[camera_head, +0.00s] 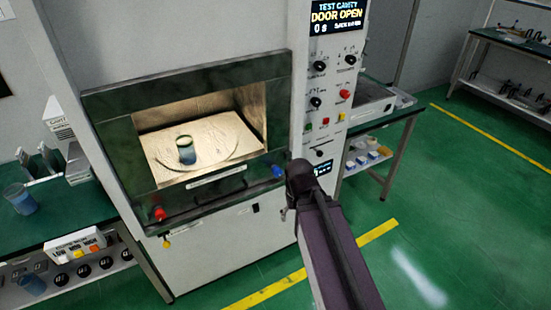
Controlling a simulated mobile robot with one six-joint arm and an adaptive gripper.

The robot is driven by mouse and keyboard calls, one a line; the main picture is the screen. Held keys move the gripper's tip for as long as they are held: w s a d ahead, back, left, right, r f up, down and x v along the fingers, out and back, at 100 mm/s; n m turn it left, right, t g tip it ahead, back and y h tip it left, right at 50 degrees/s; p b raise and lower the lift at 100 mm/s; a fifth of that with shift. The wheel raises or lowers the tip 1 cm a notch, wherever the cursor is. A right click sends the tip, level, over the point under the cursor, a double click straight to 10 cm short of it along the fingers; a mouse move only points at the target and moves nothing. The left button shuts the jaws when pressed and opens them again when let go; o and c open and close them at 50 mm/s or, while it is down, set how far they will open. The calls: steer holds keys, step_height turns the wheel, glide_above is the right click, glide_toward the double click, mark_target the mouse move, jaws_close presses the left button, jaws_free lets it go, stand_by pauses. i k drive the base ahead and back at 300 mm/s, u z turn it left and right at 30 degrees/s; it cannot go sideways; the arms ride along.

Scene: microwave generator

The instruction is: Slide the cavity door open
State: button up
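The microwave test cavity (200,128) stands open and lit inside in the head view. Its dark frame (112,140) surrounds the opening, and no door panel covers the part I can see inside. A pale handle or label strip (216,177) runs along the lower edge, between a red knob (158,213) at left and a blue knob (277,170) at right. The display (337,16) reads "DOOR OPEN". My gripper (290,205) is at the lower right corner of the cavity front, near the blue knob. Its fingers are small and dark, and I cannot tell their opening or any contact.
A beaker with bluish liquid (186,150) stands on the round plate (225,135) inside the cavity. The control panel (325,85) is right of the opening. Benches flank the machine at left (70,218) and right (385,135). Green floor at right is clear.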

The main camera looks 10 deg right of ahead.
mark_target(109, 108)
steer(key=u, duration=0.85)
steer(key=k, duration=0.7)
steer(key=z, duration=0.75)
